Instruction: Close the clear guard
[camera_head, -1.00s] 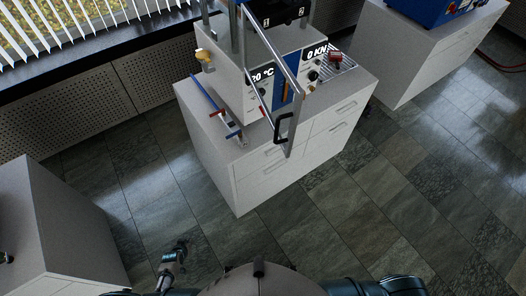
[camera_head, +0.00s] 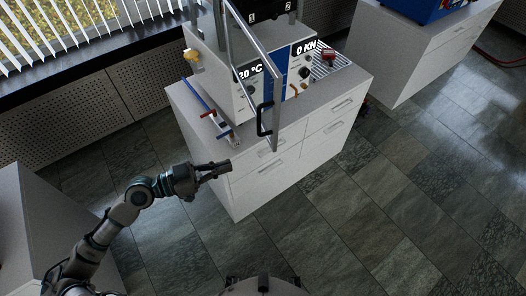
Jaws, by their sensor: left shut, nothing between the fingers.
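The clear guard (camera_head: 253,43) is a see-through panel in a metal frame on the front of the press. It stands swung out, away from the press front, and its lower part overhangs the cabinet front. Its black handle (camera_head: 262,121) is on the free edge, low down. The press (camera_head: 237,88) has a white body, a blue stripe and displays reading 20 °C and 0 KN. My left gripper (camera_head: 228,168) is shut and empty, in front of the cabinet, left of and below the handle, apart from it. My right gripper is not in view.
The press stands on a white drawer cabinet (camera_head: 242,195). A blue-handled metal tool (camera_head: 207,112) lies on its top at the left. Another cabinet (camera_head: 405,65) with a blue machine (camera_head: 425,8) stands at the right. A grey cabinet (camera_head: 35,225) is at the lower left. Tiled floor between is clear.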

